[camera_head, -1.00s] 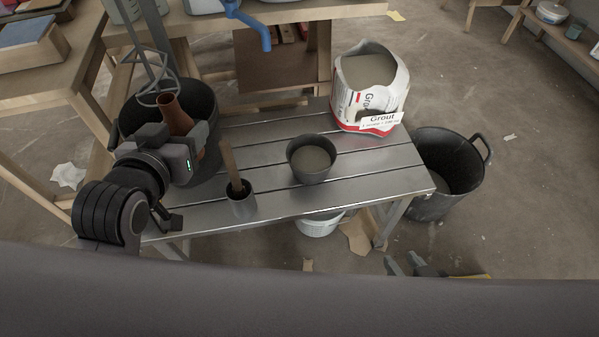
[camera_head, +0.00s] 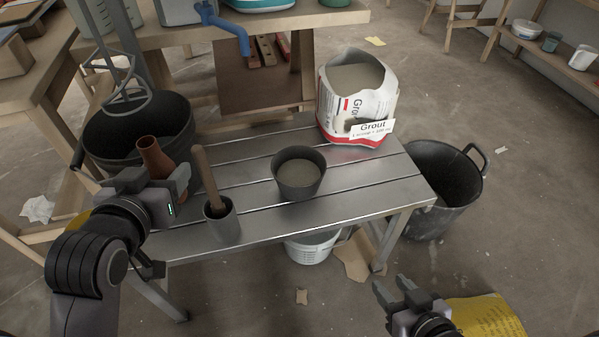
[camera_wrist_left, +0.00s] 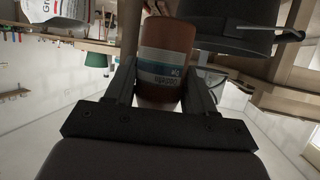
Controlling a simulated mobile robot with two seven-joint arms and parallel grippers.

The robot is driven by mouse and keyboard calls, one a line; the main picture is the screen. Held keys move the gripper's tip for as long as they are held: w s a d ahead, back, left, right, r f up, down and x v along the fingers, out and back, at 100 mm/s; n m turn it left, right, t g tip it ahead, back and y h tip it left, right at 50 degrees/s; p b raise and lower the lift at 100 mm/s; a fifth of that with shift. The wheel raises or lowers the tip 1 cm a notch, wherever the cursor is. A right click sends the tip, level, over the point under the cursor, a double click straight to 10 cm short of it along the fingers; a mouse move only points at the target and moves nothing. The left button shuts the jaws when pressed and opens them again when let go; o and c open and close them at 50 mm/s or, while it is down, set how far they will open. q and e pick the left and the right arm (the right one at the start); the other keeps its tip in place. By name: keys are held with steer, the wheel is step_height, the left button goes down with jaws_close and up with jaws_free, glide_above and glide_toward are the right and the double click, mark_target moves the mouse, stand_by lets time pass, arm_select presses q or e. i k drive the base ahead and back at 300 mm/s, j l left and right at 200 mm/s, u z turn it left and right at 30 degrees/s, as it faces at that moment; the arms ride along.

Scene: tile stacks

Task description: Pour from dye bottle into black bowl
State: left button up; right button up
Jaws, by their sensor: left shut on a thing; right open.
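The dye bottle (camera_head: 155,158) is brown with a narrow neck, and my left gripper (camera_head: 163,190) is shut on it at the left end of the metal bench. In the left wrist view the bottle (camera_wrist_left: 166,50) sits between the two fingers, with a pale and blue label showing. The black bowl (camera_head: 299,176) stands on the middle of the bench, to the right of the bottle, and holds a greyish content. My right gripper (camera_head: 396,291) is open and empty, low at the right, in front of the bench.
A grey cup (camera_head: 222,222) with a wooden-handled tool stands between my left gripper and the bowl. A grout bag (camera_head: 357,100) stands at the bench's back right. A black bucket (camera_head: 115,117) with a mixer is behind the bottle; another bucket (camera_head: 433,207) is on the floor at right.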

mark_target(298, 171)
steer(key=k+l+z, duration=0.1)
steer(key=k+z, duration=0.15)
steer(key=k, duration=0.4)
steer(key=z, duration=0.8)
steer(key=i+j, duration=0.4)
steer(key=i+j+z, duration=0.1)
steer(key=i+j, duration=0.35)
steer(key=j, duration=0.1)
